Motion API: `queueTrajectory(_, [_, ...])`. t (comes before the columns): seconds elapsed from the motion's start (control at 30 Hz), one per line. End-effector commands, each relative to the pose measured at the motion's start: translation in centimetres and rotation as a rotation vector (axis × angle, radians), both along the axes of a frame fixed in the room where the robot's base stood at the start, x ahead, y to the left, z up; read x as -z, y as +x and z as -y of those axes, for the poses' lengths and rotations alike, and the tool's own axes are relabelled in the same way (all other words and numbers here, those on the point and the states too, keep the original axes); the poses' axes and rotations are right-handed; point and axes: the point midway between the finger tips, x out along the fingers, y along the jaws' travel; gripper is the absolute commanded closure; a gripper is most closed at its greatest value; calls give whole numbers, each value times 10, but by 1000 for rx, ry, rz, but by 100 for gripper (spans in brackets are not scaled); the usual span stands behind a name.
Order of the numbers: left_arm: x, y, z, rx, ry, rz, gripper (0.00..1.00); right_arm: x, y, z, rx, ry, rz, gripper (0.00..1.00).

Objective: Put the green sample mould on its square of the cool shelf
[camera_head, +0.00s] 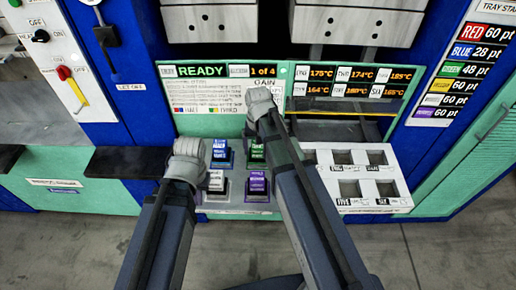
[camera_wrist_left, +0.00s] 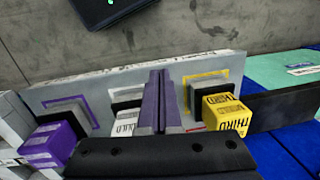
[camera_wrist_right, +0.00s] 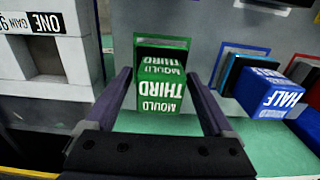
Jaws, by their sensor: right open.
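The green mould (camera_wrist_right: 160,92), lettered THIRD, stands at a green-outlined square on a grey panel; it also shows in the head view (camera_head: 257,150). My right gripper (camera_wrist_right: 165,95) is open, with one finger on each side of the green mould; I cannot tell whether they touch it. In the head view my right gripper (camera_head: 262,108) is over the top of this panel (camera_head: 237,208). My left gripper (camera_wrist_left: 160,100) is shut with nothing visible between its fingers. It is near the panel's left side in the head view (camera_head: 188,158), hiding part of it.
A blue mould (camera_wrist_right: 268,95) stands beside the green one. White (camera_wrist_left: 125,122), purple (camera_wrist_left: 52,145) and yellow (camera_wrist_left: 226,118) moulds stand near my left gripper. A white numbered block with openings (camera_head: 360,180) is to the right. A dark ledge (camera_head: 125,162) is at left.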

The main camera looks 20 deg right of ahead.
Motion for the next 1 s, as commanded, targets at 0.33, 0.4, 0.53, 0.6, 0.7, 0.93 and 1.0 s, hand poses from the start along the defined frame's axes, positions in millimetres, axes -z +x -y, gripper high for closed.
queueTrajectory(0.33, [-22,0,0,0,0,0,100,-22,0,0,0,0,0,13])
queueTrajectory(0.4, [-31,0,0,0,0,0,100,-31,0,0,0,0,0,13])
queueTrajectory(0.53, [-50,0,0,0,0,0,100,-50,0,0,0,0,0,13])
queueTrajectory(0.6, [-61,0,0,0,0,0,100,-61,0,0,0,0,0,13])
queueTrajectory(0.7, [-77,0,0,0,0,0,100,-77,0,0,0,0,0,13])
queueTrajectory(0.93, [-110,0,0,1,0,0,100,-110,0,0,0,0,0,13])
queueTrajectory(1.0, [-117,0,0,2,0,0,100,-117,0,0,0,0,0,13])
